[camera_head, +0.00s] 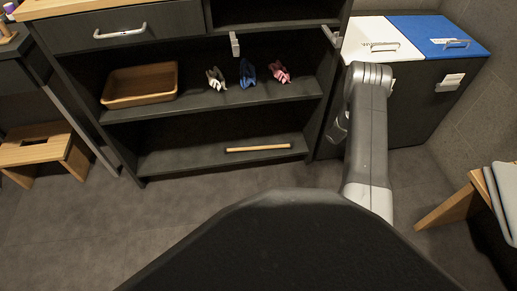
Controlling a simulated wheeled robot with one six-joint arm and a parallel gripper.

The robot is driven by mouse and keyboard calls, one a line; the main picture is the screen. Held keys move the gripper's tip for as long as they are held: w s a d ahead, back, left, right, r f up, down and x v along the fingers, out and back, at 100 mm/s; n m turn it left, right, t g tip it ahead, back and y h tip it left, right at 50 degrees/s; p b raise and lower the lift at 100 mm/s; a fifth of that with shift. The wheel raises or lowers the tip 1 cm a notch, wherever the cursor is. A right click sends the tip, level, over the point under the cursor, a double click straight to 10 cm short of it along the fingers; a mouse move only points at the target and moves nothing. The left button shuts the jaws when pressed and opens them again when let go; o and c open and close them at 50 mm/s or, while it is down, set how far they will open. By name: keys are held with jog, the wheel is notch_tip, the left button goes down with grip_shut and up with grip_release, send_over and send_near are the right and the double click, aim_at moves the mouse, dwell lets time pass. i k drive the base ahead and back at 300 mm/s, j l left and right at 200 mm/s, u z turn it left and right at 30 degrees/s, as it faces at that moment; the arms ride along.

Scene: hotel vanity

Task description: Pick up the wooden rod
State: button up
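The wooden rod (258,148) is a thin, light-brown stick. It lies lengthwise, nearly level across the picture, on the right part of the lowest shelf (190,160) of the dark open cabinet, close to its front edge. Nothing touches it except the shelf. My grey arm (367,140) rises at the right of the rod, apart from it, in front of the cabinet's right side.
The middle shelf holds a brown tray (140,101) and several small cloth-like items (248,73). Grey hook-like pieces (235,45) hang at the upper shelf edge. White- and blue-topped bins (425,105) stand right. Wooden stools flank the clear floor (80,225).

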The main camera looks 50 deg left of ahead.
aim_at(290, 144)
jog(key=k+j+u, duration=0.5)
jog(key=j+u, duration=0.3)
jog(key=j, duration=0.1)
